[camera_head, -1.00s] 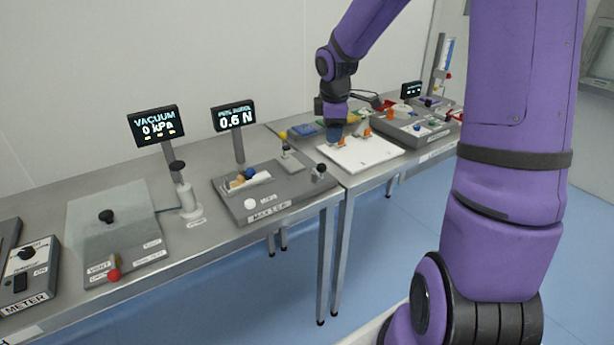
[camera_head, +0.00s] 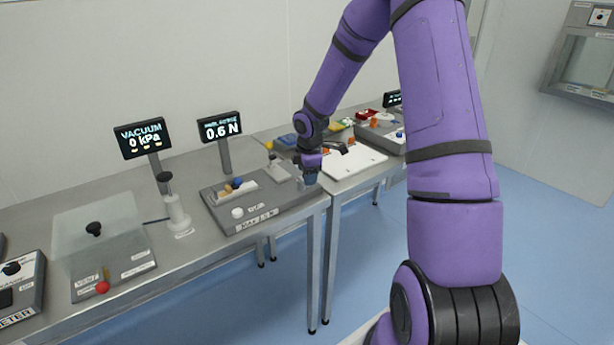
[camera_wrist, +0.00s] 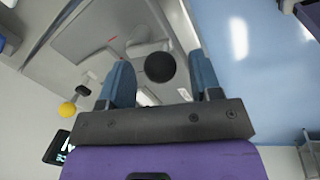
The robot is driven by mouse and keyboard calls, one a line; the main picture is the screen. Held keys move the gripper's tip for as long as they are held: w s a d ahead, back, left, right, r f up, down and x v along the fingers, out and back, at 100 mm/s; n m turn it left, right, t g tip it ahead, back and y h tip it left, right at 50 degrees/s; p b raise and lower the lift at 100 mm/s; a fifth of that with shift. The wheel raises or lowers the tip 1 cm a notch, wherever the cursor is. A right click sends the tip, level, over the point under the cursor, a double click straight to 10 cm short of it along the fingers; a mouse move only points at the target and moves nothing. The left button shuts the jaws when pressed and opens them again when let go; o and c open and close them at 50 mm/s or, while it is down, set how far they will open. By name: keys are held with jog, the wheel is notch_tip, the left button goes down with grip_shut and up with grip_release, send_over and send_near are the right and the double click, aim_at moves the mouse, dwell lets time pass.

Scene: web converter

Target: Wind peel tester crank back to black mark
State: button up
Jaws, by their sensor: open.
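The peel tester (camera_head: 275,205) is a grey base on the near bench, below a display (camera_head: 220,127) reading 0.6 N. My gripper (camera_head: 310,177) is low over its right end, where it hides the crank in the head view. In the wrist view a round black crank knob (camera_wrist: 160,67) shows between the two blue fingertips of my gripper (camera_wrist: 160,80). The jaws are open, with visible space beside the knob. I cannot make out the black mark.
A yellow-topped post (camera_head: 270,146) stands just left of my gripper; its yellow ball also shows in the wrist view (camera_wrist: 67,110). A white board (camera_head: 352,160) lies on the bench to the right. A vacuum pump post (camera_head: 175,210) stands left.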

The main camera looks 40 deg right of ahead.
jog(key=shift+w+d+f, duration=0.1)
jog(key=shift+f, duration=0.65)
jog(key=shift+c, duration=0.4)
jog(key=c, duration=0.8)
jog(key=shift+c, duration=0.2)
